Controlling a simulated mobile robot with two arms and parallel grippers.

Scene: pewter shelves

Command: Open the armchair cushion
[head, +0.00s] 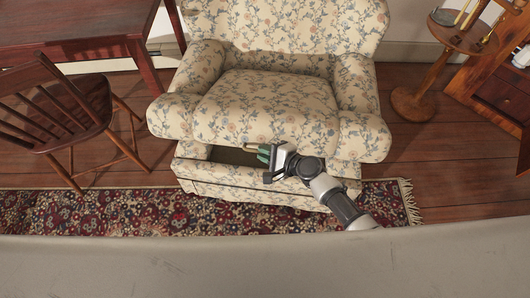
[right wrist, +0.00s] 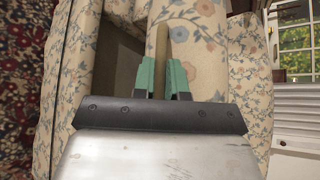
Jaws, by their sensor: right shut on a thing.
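The armchair (head: 300,25) has cream floral fabric and faces me. Its seat cushion (head: 265,105) lies between the two arms. Below it, the lower front panel (head: 245,183) stands forward, with a dark opening (head: 230,156) between them. My right gripper (head: 264,153) is at the cushion's front edge, over this opening. In the right wrist view its green fingers (right wrist: 163,80) are shut on a tan strip (right wrist: 162,45) beside the cushion (right wrist: 200,45). The dark gap (right wrist: 120,65) shows left of the fingers. My left gripper is not in view.
A wooden chair (head: 70,105) and a desk (head: 80,40) stand at left. A round wooden stand (head: 455,40) and a cabinet (head: 500,90) are at right. A patterned rug (head: 110,212) lies before the armchair. A pale ledge (head: 250,265) crosses the foreground.

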